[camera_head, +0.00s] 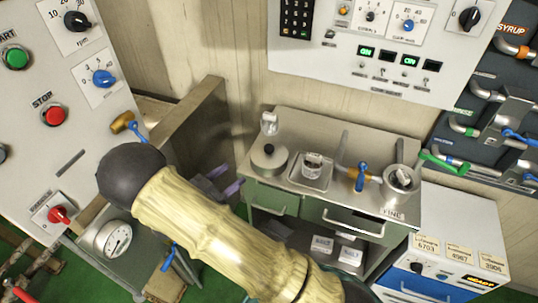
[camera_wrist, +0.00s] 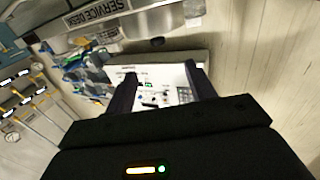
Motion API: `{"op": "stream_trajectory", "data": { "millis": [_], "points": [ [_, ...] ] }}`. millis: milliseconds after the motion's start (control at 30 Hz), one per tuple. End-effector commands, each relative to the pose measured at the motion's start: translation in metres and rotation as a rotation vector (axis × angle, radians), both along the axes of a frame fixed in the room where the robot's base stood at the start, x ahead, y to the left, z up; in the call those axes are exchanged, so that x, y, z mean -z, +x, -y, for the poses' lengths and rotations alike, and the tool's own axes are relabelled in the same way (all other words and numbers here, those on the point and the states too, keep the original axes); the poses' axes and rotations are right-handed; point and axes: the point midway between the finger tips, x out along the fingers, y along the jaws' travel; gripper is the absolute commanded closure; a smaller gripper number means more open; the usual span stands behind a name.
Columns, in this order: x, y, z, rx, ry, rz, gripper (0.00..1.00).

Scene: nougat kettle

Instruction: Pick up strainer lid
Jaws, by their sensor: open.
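A round grey metal lid with a dark knob (camera_head: 269,157), which looks like the strainer lid, sits at the left of the steel-topped cabinet (camera_head: 335,133) in the head view. A round metal vessel with a handle (camera_head: 401,179), perhaps the strainer, stands at the right end of the same top. My gripper (camera_wrist: 162,90) shows in the wrist view with its two dark fingers wide apart and nothing between them. A distant white panel shows beyond the fingers. The lid cannot be made out in the wrist view.
A small jar on a square plate (camera_head: 313,166) and a blue-handled valve (camera_head: 362,177) stand between lid and vessel. A small pale item (camera_head: 269,123) stands behind the lid. A control panel (camera_head: 370,70) hangs above. My arm crosses the foreground.

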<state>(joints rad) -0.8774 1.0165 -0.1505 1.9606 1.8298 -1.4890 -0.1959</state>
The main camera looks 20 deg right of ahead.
Motion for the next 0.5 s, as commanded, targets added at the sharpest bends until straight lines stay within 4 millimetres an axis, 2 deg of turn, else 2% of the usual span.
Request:
{"op": "stream_trajectory", "data": {
  "millis": [300,500],
  "points": [
    [-0.002,0.030,0.050,0.003,-0.001,0.000,0.45],
    [-0.001,0.046,0.075,0.001,-0.001,0.000,0.45]
  ]
}}
